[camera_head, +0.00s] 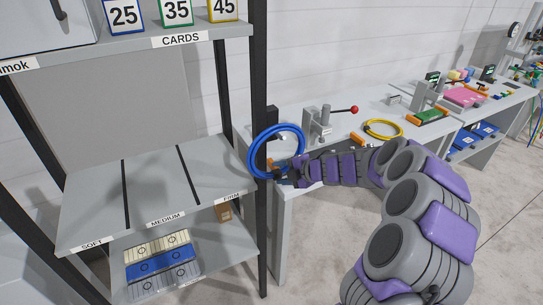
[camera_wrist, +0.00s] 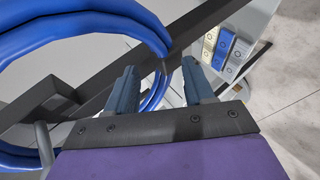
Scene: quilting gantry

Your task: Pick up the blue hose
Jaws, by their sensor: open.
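The blue hose (camera_head: 253,158) is a coiled ring at the left end of the workbench, beside the black shelf post. My gripper (camera_head: 290,176) is at the ring's lower right side. In the wrist view the blue hose (camera_wrist: 90,18) fills the upper left. Its right side passes down behind and between the two fingers of my gripper (camera_wrist: 165,90). The fingers are apart, with a gap between them. I cannot tell whether either finger touches the hose.
A grey shelf rack (camera_head: 150,190) with a black post (camera_head: 259,110) stands close on the left. The workbench (camera_head: 300,120) holds a red-knobbed press (camera_head: 322,122) and a yellow hose coil (camera_head: 383,129). Blue and cream blocks (camera_head: 160,262) lie on the lower shelf. Floor at right is clear.

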